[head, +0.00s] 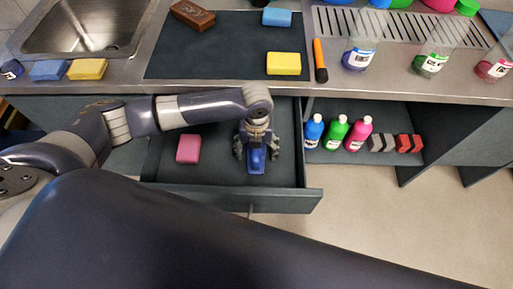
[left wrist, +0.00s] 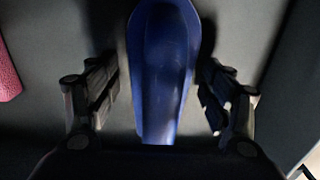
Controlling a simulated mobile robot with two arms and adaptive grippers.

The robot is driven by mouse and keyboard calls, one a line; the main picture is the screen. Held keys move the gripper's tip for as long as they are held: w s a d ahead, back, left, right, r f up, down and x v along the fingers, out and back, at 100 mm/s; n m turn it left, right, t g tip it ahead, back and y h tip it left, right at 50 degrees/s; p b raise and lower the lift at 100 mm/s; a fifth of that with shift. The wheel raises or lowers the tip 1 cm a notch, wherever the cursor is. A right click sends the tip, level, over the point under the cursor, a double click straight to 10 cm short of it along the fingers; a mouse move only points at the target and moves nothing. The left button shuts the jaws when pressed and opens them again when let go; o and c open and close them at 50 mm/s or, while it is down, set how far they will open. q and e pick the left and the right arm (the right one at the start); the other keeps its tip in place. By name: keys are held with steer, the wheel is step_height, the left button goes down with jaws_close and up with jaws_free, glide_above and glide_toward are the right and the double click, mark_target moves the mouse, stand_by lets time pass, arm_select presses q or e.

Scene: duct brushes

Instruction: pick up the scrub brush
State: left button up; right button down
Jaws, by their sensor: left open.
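A blue elongated object, apparently the scrub brush (head: 255,161), lies in the open drawer (head: 312,196). In the left wrist view the blue brush (left wrist: 162,70) runs lengthwise between the fingers; its bristles are not visible. My left gripper (head: 256,148) points down into the drawer over the brush, hiding part of it. In the left wrist view the left gripper (left wrist: 160,95) is open, with one finger on each side of the brush and a gap to both. My right gripper is not in view.
A pink sponge (head: 188,149) lies in the drawer left of the brush. The counter above holds a yellow sponge (head: 284,63), an orange-handled tool (head: 320,60) and several cups. Bottles, including a green one (head: 335,133), stand on the shelf right of the drawer.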

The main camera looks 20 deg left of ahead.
arm_select(q)
steer(key=c, duration=1.2)
steer(key=shift+c, duration=0.3)
steer(key=shift+r, duration=0.15)
step_height(320, 180, up, 10)
steer(key=shift+f, duration=0.1)
steer(key=shift+o, duration=1.1)
